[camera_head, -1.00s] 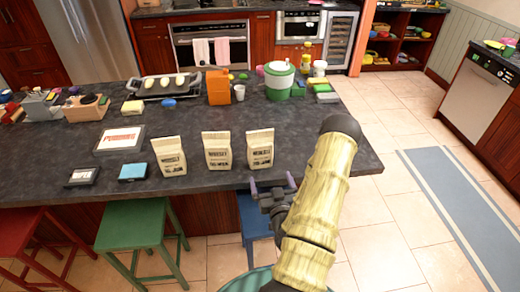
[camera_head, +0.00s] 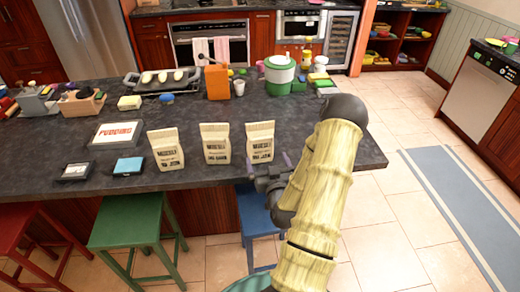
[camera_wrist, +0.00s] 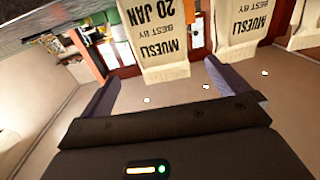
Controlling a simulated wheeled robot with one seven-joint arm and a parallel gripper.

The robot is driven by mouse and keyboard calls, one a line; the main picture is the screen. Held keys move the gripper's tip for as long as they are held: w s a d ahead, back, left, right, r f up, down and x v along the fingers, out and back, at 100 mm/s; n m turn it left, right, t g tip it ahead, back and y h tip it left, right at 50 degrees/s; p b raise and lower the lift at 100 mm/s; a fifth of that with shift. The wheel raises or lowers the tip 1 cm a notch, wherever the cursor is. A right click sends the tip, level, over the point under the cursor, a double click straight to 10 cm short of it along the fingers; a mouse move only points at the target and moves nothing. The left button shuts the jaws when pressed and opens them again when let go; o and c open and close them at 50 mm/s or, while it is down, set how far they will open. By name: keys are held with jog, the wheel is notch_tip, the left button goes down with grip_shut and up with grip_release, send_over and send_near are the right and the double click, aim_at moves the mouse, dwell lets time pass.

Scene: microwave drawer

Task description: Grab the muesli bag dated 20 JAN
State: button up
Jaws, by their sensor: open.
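Three cream paper muesli bags stand upright in a row near the front edge of the dark counter. The right bag (camera_head: 261,142) shows in the inverted wrist view as the bag (camera_wrist: 150,38) reading "MUESLI BEST BY 20 JAN". The middle bag (camera_head: 215,143) also shows there (camera_wrist: 240,32) with its date cut off. The left bag (camera_head: 166,149) has a date too small to read. My gripper (camera_head: 270,162) is open and empty just in front of the right bag, near its base. In the wrist view the gripper's fingers (camera_wrist: 162,75) are spread, with the 20 JAN bag beyond the gap.
The counter (camera_head: 315,165) is free right of the bags. A pudding box (camera_head: 117,134), a blue-topped box (camera_head: 129,166) and a dark box (camera_head: 76,171) lie left. Blue (camera_head: 258,212) and green (camera_head: 127,222) stools stand below the front edge. Several items sit farther back.

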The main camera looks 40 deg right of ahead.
aim_at(262, 143)
jog(key=p+x, duration=0.2)
jog(key=x, duration=0.4)
jog(key=shift+w+d+r, duration=0.1)
jog(key=shift+w, duration=0.15)
jog(key=shift+w+d+r+p, duration=0.1)
jog(key=shift+w+p, duration=0.1)
jog(key=shift+p, duration=0.1)
jog(key=x, duration=0.1)
jog(key=p+x, duration=0.2)
jog(key=x, duration=0.1)
jog(key=shift+r, duration=0.25)
jog(key=shift+w+d+f, duration=0.1)
jog(key=shift+w, duration=0.25)
jog(key=c, duration=1)
